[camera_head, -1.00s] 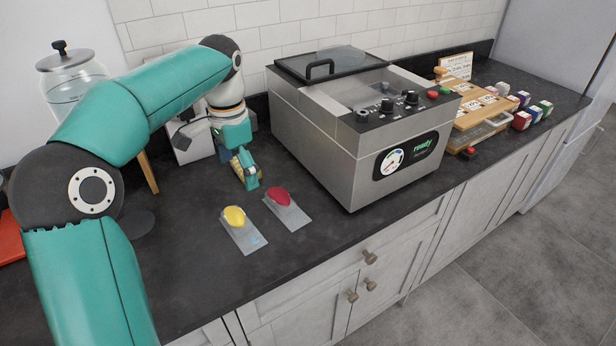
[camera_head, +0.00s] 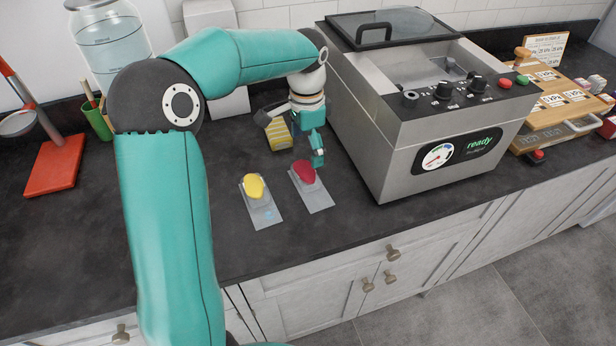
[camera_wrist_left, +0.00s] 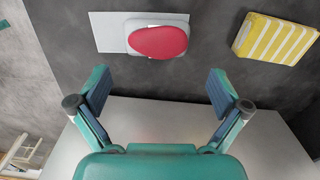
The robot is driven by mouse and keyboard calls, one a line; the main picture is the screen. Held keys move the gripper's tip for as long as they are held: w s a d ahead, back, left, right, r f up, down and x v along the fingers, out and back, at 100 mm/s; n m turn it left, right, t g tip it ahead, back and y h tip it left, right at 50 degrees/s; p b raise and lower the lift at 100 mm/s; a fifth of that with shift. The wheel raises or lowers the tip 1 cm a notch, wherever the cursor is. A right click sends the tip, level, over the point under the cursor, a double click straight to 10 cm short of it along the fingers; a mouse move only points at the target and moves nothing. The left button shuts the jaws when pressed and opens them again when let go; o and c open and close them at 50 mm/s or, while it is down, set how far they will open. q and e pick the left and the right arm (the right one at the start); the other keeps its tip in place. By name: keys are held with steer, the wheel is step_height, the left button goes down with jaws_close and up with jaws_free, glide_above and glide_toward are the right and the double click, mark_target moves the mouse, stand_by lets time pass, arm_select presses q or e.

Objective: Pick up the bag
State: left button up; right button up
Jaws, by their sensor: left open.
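Two flat, clear-grey bags lie side by side on the dark worktop. One bag (camera_head: 262,212) holds a yellow lump, and the other bag (camera_head: 318,198) holds a red lump. My left gripper (camera_head: 317,150) is just beyond the red lump in the head view, partly overlapping the bag's far end. In the left wrist view the gripper (camera_wrist_left: 160,92) has its fingers wide apart, with nothing between them. The bag with the red lump (camera_wrist_left: 112,32) lies ahead of the fingertips there; contact is not visible. My right gripper is out of view.
A steel vacuum machine (camera_head: 400,150) reading "ready" stands close right of the gripper. A yellow-and-white striped block (camera_head: 278,133) lies behind the bags; it also shows in the wrist view (camera_wrist_left: 275,40). A red board (camera_head: 55,165) is far left. Front worktop is clear.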

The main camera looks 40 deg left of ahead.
mark_target(305, 172)
arm_select(q)
steer(key=f, duration=0.4)
steer(key=f+p, duration=0.1)
steer(key=f, duration=0.1)
steer(key=shift+s+f, duration=0.15)
steer(key=shift+s, duration=0.25)
steer(key=shift+f, duration=0.55)
steer(key=c, duration=1)
